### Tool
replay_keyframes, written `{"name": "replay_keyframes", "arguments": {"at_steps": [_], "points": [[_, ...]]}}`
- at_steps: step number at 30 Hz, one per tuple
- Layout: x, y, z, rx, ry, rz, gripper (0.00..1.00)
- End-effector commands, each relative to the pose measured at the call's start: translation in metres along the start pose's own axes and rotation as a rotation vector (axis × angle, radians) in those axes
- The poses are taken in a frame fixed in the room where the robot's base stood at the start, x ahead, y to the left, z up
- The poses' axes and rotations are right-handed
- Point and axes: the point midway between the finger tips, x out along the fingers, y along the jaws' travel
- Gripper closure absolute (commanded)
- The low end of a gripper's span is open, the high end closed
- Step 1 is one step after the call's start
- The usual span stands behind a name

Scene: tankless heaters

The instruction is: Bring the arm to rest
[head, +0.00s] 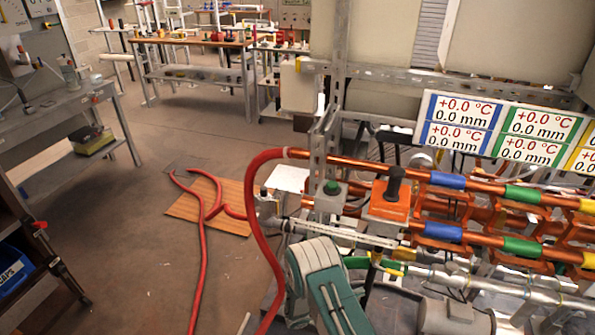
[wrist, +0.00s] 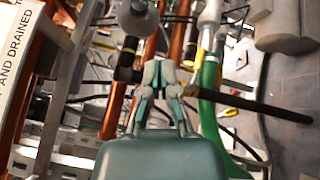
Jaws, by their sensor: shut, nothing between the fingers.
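My gripper (wrist: 160,68) is in the middle of the wrist view, its grey and teal fingers together and empty. A dark rod lies across the picture by the fingers; I cannot tell whether they touch it. In the head view, a grey and teal part of my arm (head: 325,287) is low in the middle, in front of the heater pipework. The fingertips cannot be made out there.
Copper pipes (head: 470,187) with coloured bands and an orange valve block (head: 388,207) are right of my arm. A red hose (head: 258,232) loops down to the floor close on its left. A green pipe (wrist: 208,100) runs beside the fingers. Open floor (head: 130,225) lies left.

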Motion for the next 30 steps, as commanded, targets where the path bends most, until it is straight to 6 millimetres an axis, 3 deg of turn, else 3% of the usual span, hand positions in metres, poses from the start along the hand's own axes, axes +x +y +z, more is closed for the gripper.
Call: {"name": "replay_keyframes", "arguments": {"at_steps": [3,15,30], "points": [[0.013,0.041,0.014,0.012,-0.076,-0.097,1.0],[0.032,0.144,0.083,0.064,-0.243,-0.452,1.0],[0.022,0.229,0.188,0.228,-0.245,-0.919,1.0]]}}
